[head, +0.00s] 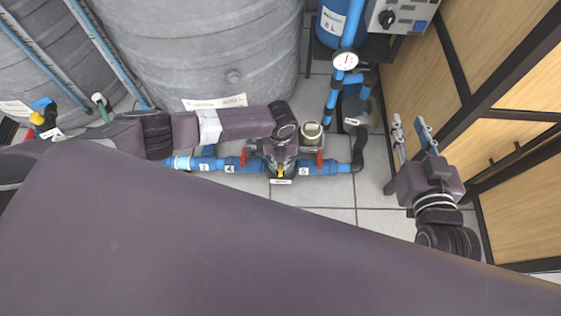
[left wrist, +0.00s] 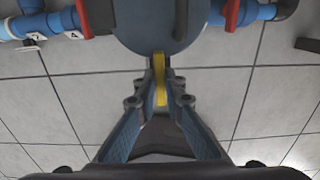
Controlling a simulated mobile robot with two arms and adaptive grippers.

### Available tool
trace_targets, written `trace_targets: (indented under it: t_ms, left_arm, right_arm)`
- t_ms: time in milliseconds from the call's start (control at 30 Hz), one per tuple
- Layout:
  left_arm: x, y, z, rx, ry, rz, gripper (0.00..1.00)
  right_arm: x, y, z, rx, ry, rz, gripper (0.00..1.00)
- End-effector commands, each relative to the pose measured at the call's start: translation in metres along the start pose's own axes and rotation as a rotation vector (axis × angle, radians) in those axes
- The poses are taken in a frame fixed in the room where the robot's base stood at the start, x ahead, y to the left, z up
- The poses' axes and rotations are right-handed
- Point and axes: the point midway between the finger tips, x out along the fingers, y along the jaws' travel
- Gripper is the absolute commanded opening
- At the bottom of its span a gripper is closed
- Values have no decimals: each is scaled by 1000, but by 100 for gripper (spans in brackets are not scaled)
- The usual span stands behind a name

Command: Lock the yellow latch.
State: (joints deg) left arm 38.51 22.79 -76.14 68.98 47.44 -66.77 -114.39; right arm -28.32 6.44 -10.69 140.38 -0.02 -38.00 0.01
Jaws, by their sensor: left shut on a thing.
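The yellow latch (left wrist: 160,92) sits upright between the two fingertips of my left gripper (left wrist: 160,74) in the left wrist view, in front of a round dark blue-grey housing (left wrist: 160,22). The gripper is shut on the latch. In the head view the latch shows as a small yellow spot (head: 281,172) at the blue pipe, below my left gripper (head: 283,160), whose wrist hides much of the housing. My right gripper (head: 412,128) is open and empty, near the wooden panels on the right.
A horizontal blue pipe (head: 330,168) with red handles (head: 319,159) runs on both sides of the housing. Large grey tanks (head: 210,45) stand behind. A pressure gauge (head: 346,60) is on a vertical pipe. Tiled floor (head: 330,198) lies clear in front.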

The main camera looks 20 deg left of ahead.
Motion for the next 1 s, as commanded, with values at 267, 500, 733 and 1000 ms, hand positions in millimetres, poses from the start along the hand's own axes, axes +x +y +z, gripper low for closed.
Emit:
trace_targets:
  t_ms: [267,500,733,1000]
  left_arm:
    - [0,-1,-2,17,4,-1,0]
    - [0,-1,-2,16,4,0,12]
    - [0,0,-1,14,2,0,27]
    - [-4,0,0,13,0,-2,27]
  right_arm:
    - [0,0,0,0,0,0,27]
    - [0,0,0,0,1,0,27]
    - [0,0,0,0,1,0,27]
    - [-1,0,0,0,1,-1,27]
